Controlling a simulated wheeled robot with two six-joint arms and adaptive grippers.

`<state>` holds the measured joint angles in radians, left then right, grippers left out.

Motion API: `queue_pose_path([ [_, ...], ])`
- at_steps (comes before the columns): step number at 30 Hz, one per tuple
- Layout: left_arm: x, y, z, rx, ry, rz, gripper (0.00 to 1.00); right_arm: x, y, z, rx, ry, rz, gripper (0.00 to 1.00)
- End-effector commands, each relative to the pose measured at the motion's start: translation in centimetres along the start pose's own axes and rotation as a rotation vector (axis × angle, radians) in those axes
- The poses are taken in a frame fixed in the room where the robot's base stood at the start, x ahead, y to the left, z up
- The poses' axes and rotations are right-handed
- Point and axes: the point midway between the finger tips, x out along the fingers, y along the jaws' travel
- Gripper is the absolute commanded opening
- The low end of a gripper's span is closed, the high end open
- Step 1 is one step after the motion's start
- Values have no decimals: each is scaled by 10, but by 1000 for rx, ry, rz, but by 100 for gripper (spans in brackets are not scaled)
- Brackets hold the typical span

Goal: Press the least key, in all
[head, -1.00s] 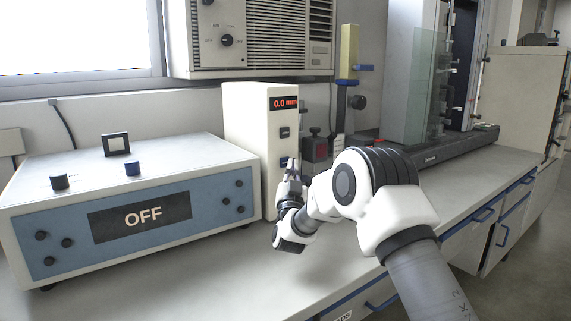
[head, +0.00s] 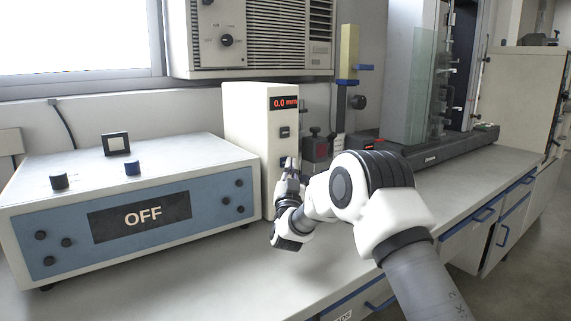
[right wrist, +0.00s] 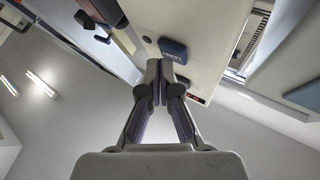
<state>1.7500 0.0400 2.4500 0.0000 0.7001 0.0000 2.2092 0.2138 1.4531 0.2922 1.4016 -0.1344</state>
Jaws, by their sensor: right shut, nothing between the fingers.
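A cream upright unit (head: 248,150) stands on the bench and shows a red "0.0 mm" readout (head: 284,103). A small dark key (head: 285,132) is on its front below the readout. A blue key (right wrist: 172,47) shows large in the right wrist view, just beyond my fingertips. In the head view the fingers partly cover it. My right gripper (head: 291,164) is shut and empty, its fingertips close to the unit's lower front; it also shows in the right wrist view (right wrist: 160,75). I cannot tell whether the tips touch the blue key. My left gripper is not in view.
A wide box (head: 60,205) with an "OFF" display (head: 140,215), several knobs and a black square frame (head: 116,144) fills the left. A testing machine (head: 430,157) stands behind. The front bench is clear.

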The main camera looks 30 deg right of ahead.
Motion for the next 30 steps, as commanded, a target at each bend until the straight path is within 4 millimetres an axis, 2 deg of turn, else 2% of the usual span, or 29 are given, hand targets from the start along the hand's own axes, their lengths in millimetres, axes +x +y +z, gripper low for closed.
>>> queue_pose_path([
  [30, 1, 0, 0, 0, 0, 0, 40, 6, -4, 4, 0, -1, 0, 0],
])
